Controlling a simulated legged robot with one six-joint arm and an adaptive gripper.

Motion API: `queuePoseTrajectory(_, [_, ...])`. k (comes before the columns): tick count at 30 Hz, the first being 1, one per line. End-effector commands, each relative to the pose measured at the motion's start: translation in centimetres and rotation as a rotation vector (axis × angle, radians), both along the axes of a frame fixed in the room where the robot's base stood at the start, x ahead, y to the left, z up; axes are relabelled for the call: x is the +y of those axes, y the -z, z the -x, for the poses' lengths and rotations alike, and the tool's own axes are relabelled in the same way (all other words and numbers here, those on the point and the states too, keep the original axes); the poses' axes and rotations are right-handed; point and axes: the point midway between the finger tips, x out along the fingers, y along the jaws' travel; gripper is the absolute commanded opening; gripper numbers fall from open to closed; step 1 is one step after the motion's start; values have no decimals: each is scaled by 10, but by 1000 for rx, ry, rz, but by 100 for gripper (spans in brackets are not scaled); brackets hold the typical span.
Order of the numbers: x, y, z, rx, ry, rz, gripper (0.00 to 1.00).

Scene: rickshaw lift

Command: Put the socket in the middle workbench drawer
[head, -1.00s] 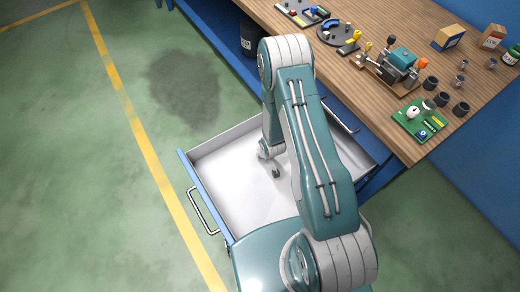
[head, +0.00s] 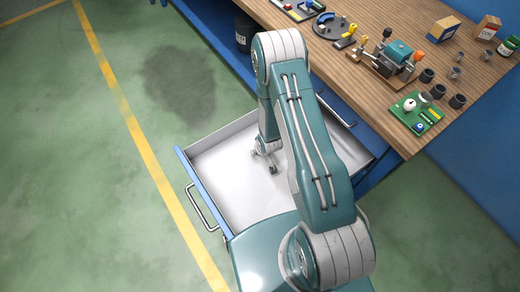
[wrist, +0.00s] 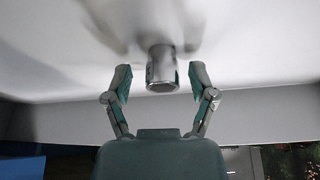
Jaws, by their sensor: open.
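The socket (wrist: 162,70) is a short metal cylinder with its open end facing the wrist camera. It sits between the spread fingers of my gripper (wrist: 160,82), with a gap on both sides. The pale drawer floor is behind it; I cannot tell for certain whether the socket touches it. In the head view my gripper (head: 263,162) is low inside the pulled-out drawer (head: 225,190), which has a white interior and a blue front. The socket cannot be made out there. My arm covers part of the drawer, and its level in the workbench is unclear.
The wooden workbench (head: 390,135) holds a vise (head: 393,60), a green board (head: 417,112), several dark cylindrical parts and small boxes. A dark bin (head: 243,32) stands beside the bench. The green floor to the left is clear, apart from a dark stain.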

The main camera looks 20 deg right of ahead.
Motion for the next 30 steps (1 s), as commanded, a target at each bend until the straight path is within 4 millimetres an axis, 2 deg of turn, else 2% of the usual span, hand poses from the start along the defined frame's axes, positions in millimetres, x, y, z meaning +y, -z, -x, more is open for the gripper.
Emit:
queuePoseTrajectory(15, [-5, -81, 32, -2, 0, 1, 73])
queuePoseTrajectory(21, [-6, -102, 41, -1, 1, -1, 73])
queuePoseTrajectory(26, [-6, -111, 42, -2, 2, 1, 73])
queuePoseTrajectory(29, [-8, -132, 35, -12, 7, 10, 73])
queuePoseTrajectory(30, [-9, -145, 31, -18, 11, 14, 73])
